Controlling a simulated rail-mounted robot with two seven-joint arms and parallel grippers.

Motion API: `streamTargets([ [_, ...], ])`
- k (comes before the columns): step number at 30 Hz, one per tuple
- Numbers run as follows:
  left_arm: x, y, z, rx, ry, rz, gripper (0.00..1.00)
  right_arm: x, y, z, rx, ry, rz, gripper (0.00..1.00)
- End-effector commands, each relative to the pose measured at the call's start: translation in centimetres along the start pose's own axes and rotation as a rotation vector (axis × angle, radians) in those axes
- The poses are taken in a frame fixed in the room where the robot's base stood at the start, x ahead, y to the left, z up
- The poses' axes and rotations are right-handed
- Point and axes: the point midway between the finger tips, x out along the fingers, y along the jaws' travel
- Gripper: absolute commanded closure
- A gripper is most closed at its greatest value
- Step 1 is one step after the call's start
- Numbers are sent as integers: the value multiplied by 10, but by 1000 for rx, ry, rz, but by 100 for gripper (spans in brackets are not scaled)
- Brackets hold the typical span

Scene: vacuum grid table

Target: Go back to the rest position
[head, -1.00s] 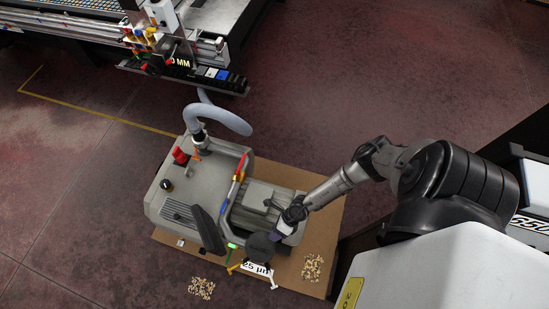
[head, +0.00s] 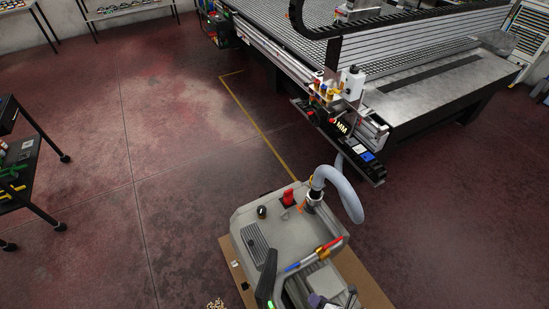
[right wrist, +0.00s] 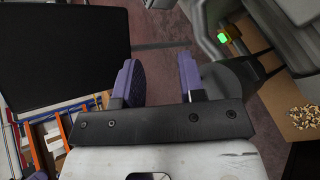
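My right gripper (right wrist: 160,78) shows in the right wrist view with its two purple-padded fingers apart and nothing between them. In the head view only a small part of the right gripper (head: 319,300) shows at the bottom edge, over the grey vacuum machine (head: 262,222). My right arm is otherwise out of the head view. My left gripper is in neither view.
The machine stands on a brown board (head: 368,285) with a grey hose (head: 346,192) rising from it. A large grid table (head: 440,95) stands at the upper right. A dark cart (head: 22,180) is at the left. Red floor between is clear.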

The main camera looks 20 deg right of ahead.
Motion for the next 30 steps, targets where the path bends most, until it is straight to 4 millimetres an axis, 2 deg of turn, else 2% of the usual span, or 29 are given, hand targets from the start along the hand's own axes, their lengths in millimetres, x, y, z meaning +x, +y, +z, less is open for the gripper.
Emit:
streamTargets([
  [1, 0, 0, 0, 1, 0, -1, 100, 1, 18, 22, 122, -113, -2, 63],
  [3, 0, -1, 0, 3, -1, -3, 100, -1, 40, 54, 307, -271, -23, 63],
  [6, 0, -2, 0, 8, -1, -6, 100, -8, 77, 93, 616, -468, -63, 63],
  [8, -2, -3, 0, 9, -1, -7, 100, -20, 98, 108, 821, -556, -110, 63],
  [10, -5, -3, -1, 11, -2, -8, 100, -40, 123, 116, 1067, -619, -190, 63],
  [12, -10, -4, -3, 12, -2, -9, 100, -66, 147, 114, 1303, -632, -288, 63],
  [15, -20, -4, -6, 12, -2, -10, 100, -109, 182, 107, 1598, -570, -414, 63],
  [18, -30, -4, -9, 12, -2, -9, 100, -154, 213, 106, 1840, -466, -452, 63],
  [20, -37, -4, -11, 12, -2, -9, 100, -178, 222, 110, 1956, -439, -437, 63],
  [21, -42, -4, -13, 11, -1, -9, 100, -194, 221, 112, 2016, -454, -428, 63],
  [23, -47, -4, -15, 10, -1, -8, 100, -210, 212, 111, 2079, -497, -440, 63],
  [26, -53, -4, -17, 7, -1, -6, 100, -227, 193, 95, 2140, -554, -514, 63],
  [30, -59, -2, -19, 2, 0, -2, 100, -242, 183, 70, 2164, -572, -601, 63],
])
